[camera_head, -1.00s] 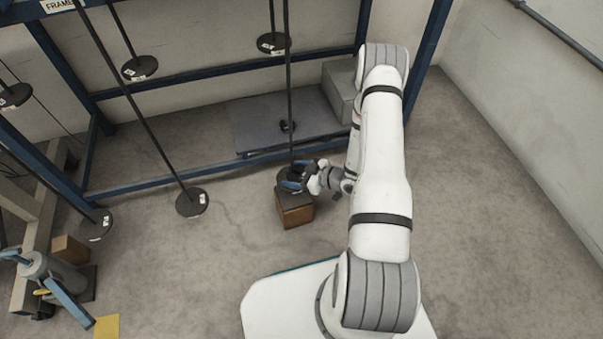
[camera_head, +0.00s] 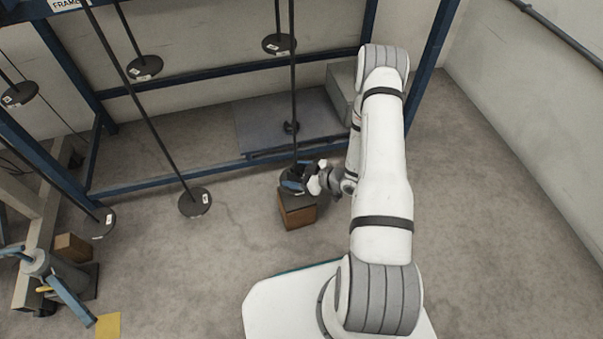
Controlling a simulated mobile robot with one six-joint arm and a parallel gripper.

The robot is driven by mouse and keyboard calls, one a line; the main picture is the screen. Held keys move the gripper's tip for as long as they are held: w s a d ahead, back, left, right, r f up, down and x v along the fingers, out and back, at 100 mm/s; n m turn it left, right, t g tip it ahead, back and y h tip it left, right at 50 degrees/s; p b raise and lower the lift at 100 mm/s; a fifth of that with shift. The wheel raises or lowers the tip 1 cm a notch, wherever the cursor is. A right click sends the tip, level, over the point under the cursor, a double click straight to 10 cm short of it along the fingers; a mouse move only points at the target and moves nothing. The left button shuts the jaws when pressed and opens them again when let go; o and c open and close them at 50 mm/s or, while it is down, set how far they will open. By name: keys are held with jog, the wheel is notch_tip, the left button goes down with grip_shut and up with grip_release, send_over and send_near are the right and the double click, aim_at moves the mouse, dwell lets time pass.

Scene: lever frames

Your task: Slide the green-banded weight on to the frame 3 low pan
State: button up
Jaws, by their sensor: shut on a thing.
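My gripper (camera_head: 296,178) is at the foot of a long dark rod, low in front of the blue frame. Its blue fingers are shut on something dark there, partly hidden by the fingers. I cannot make out a green band, so I cannot tell whether this is the weight. A dark round pan (camera_head: 284,190) seems to sit at the rod's foot, just above a brown block (camera_head: 297,213). Another low pan (camera_head: 195,202) hangs to the left on a slanting rod. The only frame label in view (camera_head: 66,4) is cut off, with its number unreadable.
Higher pans hang at the upper left (camera_head: 144,67) and top middle (camera_head: 279,44). A grey slab (camera_head: 250,130) and a grey block (camera_head: 343,88) lie behind the frame's lower blue rail (camera_head: 140,188). The floor right of my arm is clear.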

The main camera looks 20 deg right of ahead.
jog(key=shift+w+a, duration=0.4)
jog(key=shift+a, duration=0.05)
dwell(0.4)
jog(key=shift+f+b, duration=0.35)
jog(key=shift+b, duration=0.05)
dwell(0.5)
jog(key=o, duration=1.6)
jog(key=shift+c, duration=0.2)
jog(key=shift+f, duration=0.1)
jog(key=shift+s, duration=0.1)
jog(key=shift+p+v, duration=1.2)
jog(key=shift+v, duration=2.3)
